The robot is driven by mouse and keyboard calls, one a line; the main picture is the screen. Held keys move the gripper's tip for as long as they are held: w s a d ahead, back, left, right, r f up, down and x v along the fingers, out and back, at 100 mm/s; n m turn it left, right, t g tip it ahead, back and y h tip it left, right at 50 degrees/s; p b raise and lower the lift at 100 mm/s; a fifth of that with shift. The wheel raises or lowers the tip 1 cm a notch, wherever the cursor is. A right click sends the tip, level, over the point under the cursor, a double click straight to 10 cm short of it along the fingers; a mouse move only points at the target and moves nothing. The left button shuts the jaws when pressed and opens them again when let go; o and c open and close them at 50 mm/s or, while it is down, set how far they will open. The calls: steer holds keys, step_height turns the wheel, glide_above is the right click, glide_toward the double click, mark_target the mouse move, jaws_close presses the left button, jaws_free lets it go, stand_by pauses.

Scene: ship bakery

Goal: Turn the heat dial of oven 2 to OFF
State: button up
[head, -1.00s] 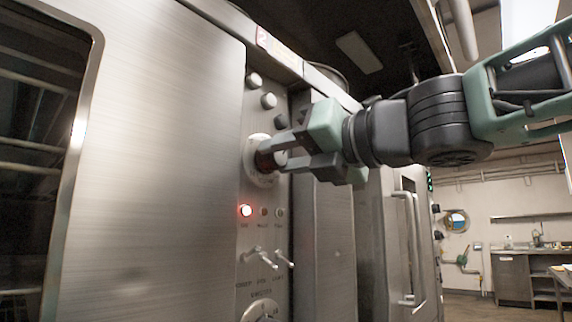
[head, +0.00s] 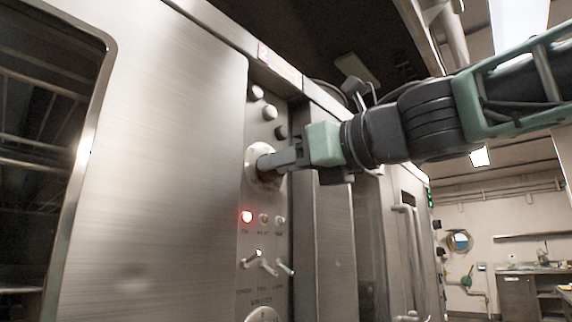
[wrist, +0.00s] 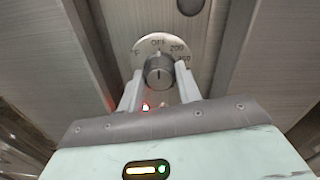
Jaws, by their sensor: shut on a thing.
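The heat dial (wrist: 160,72) is a grey round knob on a pale disc. In the wrist view OFF is printed at the top of the disc and 200 to its upper right. A mark on the knob's face stands about upright, in line with OFF. My gripper (wrist: 158,84) is shut on the knob, one finger on each side. In the head view my gripper (head: 272,162) reaches in from the right to the dial's pale disc (head: 250,166), and its fingers partly hide the knob.
Below the dial, a red lamp (head: 246,217) is lit beside two unlit lamps. Toggle levers (head: 257,259) and another dial (head: 263,315) sit lower. Round buttons (head: 270,112) are above. A door handle (head: 408,255) stands further right.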

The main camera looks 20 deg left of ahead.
steer(key=shift+f, duration=0.1)
stand_by(0.3)
steer(key=o, duration=1)
steer(key=b+v, duration=0.5)
steer(key=v, duration=1.2)
steer(key=shift+d+b, duration=0.15)
steer(key=shift+b, duration=0.25)
steer(key=shift+s, duration=0.1)
